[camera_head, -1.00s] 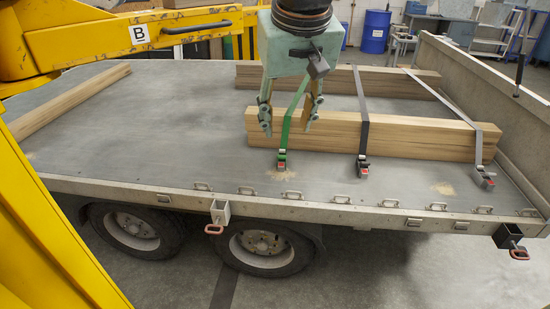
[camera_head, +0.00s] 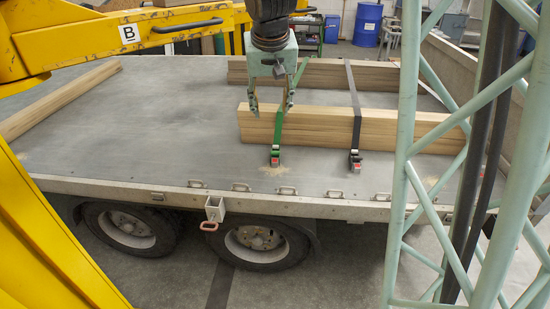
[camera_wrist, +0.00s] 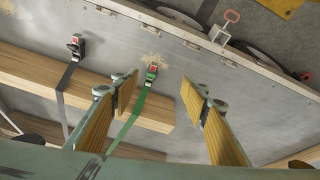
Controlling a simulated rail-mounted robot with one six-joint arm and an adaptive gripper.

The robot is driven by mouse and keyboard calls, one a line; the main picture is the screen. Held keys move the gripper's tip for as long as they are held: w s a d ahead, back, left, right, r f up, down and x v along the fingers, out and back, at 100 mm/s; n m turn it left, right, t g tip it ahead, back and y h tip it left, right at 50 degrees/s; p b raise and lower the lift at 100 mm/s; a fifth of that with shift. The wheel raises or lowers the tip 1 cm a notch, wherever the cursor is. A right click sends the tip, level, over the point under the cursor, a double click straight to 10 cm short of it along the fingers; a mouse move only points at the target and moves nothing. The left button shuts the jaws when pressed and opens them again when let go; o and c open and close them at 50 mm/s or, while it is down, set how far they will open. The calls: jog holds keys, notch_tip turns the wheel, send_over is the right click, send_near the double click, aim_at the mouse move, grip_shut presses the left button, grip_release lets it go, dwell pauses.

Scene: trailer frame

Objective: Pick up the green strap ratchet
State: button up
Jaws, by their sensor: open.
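The green strap ratchet (camera_head: 275,156) lies on the grey trailer deck just in front of the near wooden beam stack. It has a red part and is attached to the green strap (camera_head: 280,125), which runs over the beams. My gripper (camera_head: 271,110) is open and empty, pointing down over the near beams, above and behind the ratchet. In the wrist view, the ratchet (camera_wrist: 152,72) shows between the spread fingertips of my gripper (camera_wrist: 158,80), apart from both and beyond them.
A black strap with its ratchet (camera_head: 355,163) lies to the right. Wooden beams (camera_head: 330,128) lie under the gripper. A yellow frame (camera_head: 50,210) stands left. The deck's left middle is clear.

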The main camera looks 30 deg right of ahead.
jog(key=w+d+f+m, duration=0.1)
jog(key=w+d+f, duration=0.5)
jog(key=w+f, duration=0.55)
jog(key=m+p, duration=0.1)
jog(key=p, duration=0.1)
send_over(274, 159)
notch_tip(274, 159, down, 15)
jog(key=shift+s+d+r, duration=0.2)
jog(key=shift+s, duration=0.15)
jog(key=shift+f, duration=0.15)
jog(key=shift+b+x, duration=0.65)
jog(key=shift+x, duration=3.55)
jog(key=shift+d, duration=0.1)
jog(key=shift+b+x, duration=0.55)
jog(key=shift+x, duration=2)
jog(key=shift+c, duration=0.7)
